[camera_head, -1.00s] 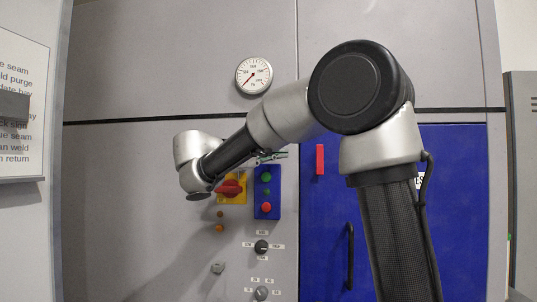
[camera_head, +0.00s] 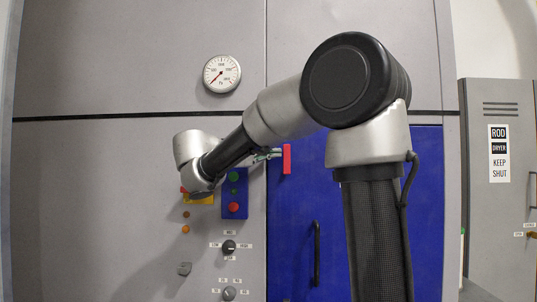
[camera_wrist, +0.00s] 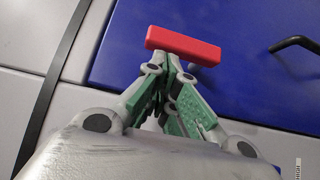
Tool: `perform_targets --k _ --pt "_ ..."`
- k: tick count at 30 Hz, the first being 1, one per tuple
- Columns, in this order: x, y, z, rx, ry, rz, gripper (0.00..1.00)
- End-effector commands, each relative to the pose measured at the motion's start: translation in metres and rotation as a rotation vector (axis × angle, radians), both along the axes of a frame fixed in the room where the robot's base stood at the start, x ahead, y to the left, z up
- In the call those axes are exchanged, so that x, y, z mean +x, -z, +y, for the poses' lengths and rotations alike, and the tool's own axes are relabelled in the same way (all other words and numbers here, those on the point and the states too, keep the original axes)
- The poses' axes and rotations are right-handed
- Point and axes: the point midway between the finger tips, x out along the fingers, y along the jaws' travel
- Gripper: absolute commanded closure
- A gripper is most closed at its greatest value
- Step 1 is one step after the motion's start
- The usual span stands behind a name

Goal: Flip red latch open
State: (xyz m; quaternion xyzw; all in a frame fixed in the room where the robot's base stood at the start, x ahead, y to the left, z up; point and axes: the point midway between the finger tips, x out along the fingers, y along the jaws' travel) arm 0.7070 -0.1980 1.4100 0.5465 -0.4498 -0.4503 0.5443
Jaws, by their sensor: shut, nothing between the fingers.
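The red latch (camera_head: 287,159) is an upright red bar at the upper left of the blue door (camera_head: 390,215), close to its left edge. In the wrist view the red latch (camera_wrist: 184,46) lies across the picture just beyond the fingertips. My gripper (camera_head: 276,153) is just left of the latch in the head view, partly hidden by my arm. In the wrist view my gripper (camera_wrist: 172,66) has its green-padded fingers brought together at the tips, with nothing between them. The tips are at or very near the latch; I cannot tell if they touch.
A blue button box (camera_head: 234,193) with green and red buttons sits below my forearm. A yellow-backed red switch (camera_head: 198,198) is partly hidden by my wrist. A dark door handle (camera_head: 316,253) stands lower on the blue door. A gauge (camera_head: 222,74) is above. A grey rod dryer (camera_head: 497,185) stands right.

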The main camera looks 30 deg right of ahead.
Motion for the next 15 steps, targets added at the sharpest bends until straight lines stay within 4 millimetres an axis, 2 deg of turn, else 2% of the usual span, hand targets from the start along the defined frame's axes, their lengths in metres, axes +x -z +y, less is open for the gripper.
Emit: perform_targets --k 15 --pt "-0.0025 -0.0045 -0.0035 0.071 -0.001 -0.048 1.0"
